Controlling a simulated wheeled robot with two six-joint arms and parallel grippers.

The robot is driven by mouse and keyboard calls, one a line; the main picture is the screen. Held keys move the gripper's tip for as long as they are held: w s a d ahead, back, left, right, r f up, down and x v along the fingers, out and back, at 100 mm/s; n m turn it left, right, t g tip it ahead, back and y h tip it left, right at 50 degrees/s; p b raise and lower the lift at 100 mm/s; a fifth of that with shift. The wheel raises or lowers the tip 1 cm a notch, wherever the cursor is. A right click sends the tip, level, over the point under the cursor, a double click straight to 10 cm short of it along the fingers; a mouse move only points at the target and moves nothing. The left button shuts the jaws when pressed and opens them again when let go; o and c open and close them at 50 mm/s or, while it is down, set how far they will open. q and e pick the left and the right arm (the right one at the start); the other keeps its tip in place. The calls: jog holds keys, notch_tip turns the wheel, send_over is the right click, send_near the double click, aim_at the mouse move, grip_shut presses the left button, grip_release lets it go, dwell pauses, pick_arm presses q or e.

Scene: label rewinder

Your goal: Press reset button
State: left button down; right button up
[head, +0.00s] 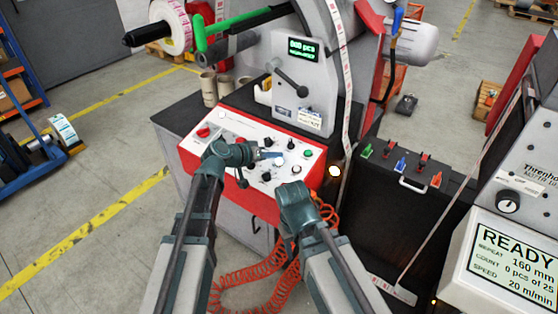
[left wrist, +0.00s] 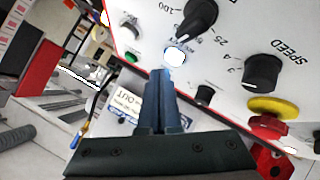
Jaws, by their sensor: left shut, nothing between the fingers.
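The white control panel (head: 235,135) on the red console front carries several knobs and buttons. My left gripper (head: 272,155) is over its middle with the fingers shut and empty. In the left wrist view the closed fingertips (left wrist: 163,73) lie just below a round white button (left wrist: 175,56) in the picture. Its label is partly covered, and I cannot tell whether the tips touch it. A black dial (left wrist: 200,18) is above the button, and the SPEED knob (left wrist: 263,72) is to its right. My right gripper (head: 297,195) is low over the panel's right front; its fingers are hidden.
The rewinder body (head: 305,75) rises behind the panel. A black cabinet (head: 400,215) and a READY display (head: 515,260) stand at right.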

pick_arm(q)
jog(key=shift+w+f+b, duration=0.1)
jog(key=shift+f+b, duration=0.3)
jog(key=shift+d+f+b, duration=0.1)
jog(key=shift+f+b, duration=0.3)
dwell(0.6)
jog(key=shift+r, duration=0.15)
jog(key=shift+r+p, duration=0.7)
jog(key=shift+p, duration=0.1)
jog(key=r+p, duration=0.1)
jog(key=s+r+p, duration=0.1)
jog(key=r+p, duration=0.1)
jog(key=a+r+p, duration=0.1)
jog(key=shift+s+r+p, duration=0.2)
jog(key=shift+r+p, duration=0.2)
